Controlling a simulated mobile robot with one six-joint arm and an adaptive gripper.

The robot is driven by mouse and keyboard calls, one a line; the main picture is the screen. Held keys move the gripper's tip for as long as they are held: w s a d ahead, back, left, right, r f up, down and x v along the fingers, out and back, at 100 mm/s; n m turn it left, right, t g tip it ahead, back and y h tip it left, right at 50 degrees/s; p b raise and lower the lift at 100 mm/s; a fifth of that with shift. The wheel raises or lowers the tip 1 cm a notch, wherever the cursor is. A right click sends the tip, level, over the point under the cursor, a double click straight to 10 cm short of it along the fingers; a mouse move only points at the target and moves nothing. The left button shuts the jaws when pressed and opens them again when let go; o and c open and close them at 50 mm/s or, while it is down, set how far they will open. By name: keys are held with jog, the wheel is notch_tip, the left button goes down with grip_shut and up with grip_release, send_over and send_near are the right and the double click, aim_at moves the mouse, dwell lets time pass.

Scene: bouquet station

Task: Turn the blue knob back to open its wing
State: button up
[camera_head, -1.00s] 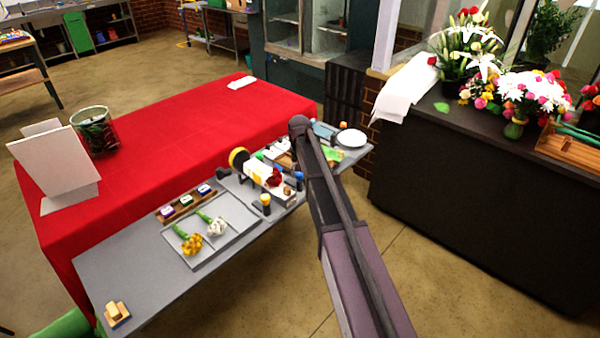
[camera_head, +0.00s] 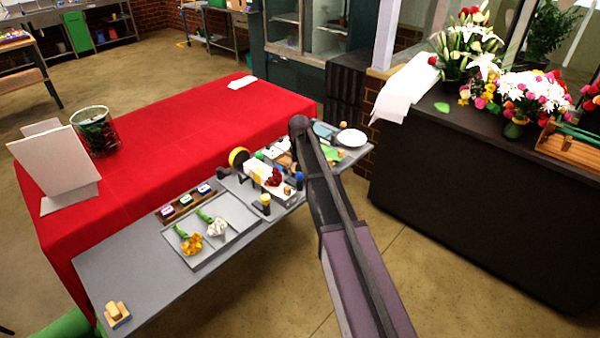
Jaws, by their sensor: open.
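A white holder (camera_head: 256,169) with red blooms (camera_head: 274,178) stands on the grey bench behind the trays. Small coloured caps surround it. One blue cap (camera_head: 299,177) is at its right, close to my arm, and a yellow-topped dark post (camera_head: 265,200) stands in front. The blue cap may be the blue knob, but it is too small to be sure. I cannot make out its wing or how far it is turned. My arm reaches up from the bottom over the right part of the bench. My gripper is hidden behind the arm, so its place by the knob does not show.
A grey tray (camera_head: 243,222) carries a yellow and a white flower. A white plate (camera_head: 351,138) lies at the bench's far end. A red-covered table (camera_head: 180,130) runs behind; a dark counter (camera_head: 470,190) stands right.

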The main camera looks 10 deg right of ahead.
jog(key=shift+n, duration=0.4)
jog(key=n, duration=0.8)
jog(key=shift+n, duration=0.4)
jog(key=n, duration=0.8)
jog(key=shift+n, duration=0.4)
notch_tip(320, 180, up, 14)
jog(key=p, duration=1.4)
jog(key=s+f+m+b, duration=0.3)
jog(key=s+m, duration=0.2)
jog(key=s, duration=0.5)
jog(key=s+f+m+b, duration=0.3)
jog(key=s+m, duration=0.3)
jog(key=s, duration=0.3)
jog(key=s+f+m+b, duration=0.3)
jog(key=s+m, duration=0.2)
jog(key=s, duration=0.5)
jog(key=shift+s+d, duration=0.2)
jog(key=shift+s, duration=0.15)
